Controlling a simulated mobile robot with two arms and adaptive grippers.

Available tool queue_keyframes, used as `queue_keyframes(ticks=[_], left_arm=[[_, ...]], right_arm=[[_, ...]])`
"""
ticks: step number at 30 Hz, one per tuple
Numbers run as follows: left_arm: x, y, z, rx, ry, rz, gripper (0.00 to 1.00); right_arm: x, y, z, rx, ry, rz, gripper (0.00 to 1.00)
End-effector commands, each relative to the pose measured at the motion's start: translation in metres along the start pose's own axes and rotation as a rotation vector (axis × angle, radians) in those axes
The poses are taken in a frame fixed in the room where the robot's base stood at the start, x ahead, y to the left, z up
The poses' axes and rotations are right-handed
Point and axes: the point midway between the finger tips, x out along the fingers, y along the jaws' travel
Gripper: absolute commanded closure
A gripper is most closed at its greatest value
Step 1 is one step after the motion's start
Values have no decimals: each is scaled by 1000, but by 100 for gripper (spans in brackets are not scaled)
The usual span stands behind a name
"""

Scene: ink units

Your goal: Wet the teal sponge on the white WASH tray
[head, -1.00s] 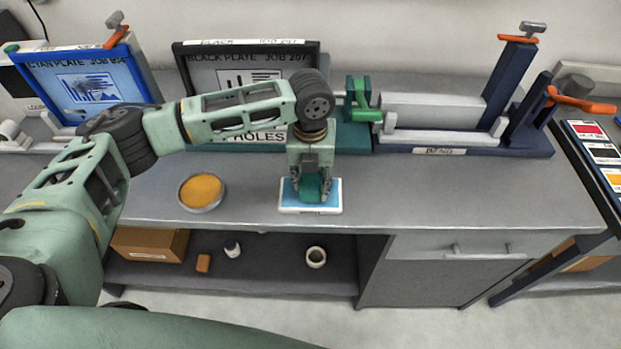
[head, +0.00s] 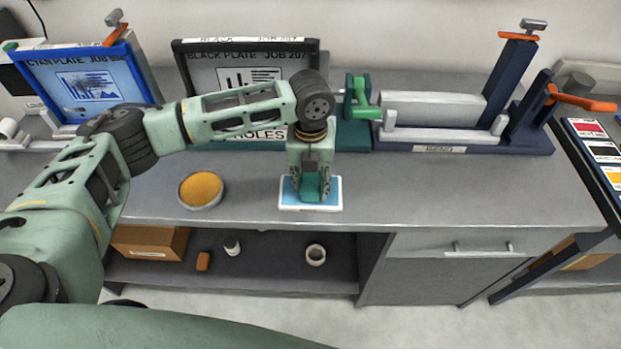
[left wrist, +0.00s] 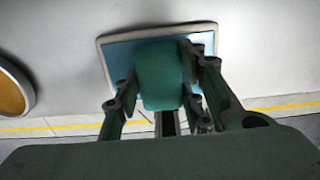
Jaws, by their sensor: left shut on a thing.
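The white wash tray (head: 333,207) with a blue inside lies near the front edge of the grey bench. It also shows in the left wrist view (left wrist: 103,40). My left gripper (head: 311,190) points down over the tray and is shut on the teal sponge (left wrist: 160,75). In the head view the sponge is mostly hidden between the fingers. It is over the blue inside of the tray; I cannot tell whether it touches the bottom. No label is readable on the tray. My right gripper is in neither view.
A round dish (head: 200,189) with an orange-yellow fill stands left of the tray. A black plate frame (head: 245,60) and a bending device (head: 440,110) stand behind. The bench is clear right of the tray. A lower shelf holds a brown box (head: 150,243) and small items.

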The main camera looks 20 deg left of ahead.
Motion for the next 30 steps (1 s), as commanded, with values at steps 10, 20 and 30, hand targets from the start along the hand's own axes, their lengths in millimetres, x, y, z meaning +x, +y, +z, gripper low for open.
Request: queue_keyframes(ticks=[10,20,30], left_arm=[[0,0,0,0,1,0,84],[1,0,0,0,1,0,84],[2,0,-1,0,2,1,84]], right_arm=[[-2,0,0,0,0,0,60],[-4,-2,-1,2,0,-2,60],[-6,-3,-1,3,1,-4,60]])
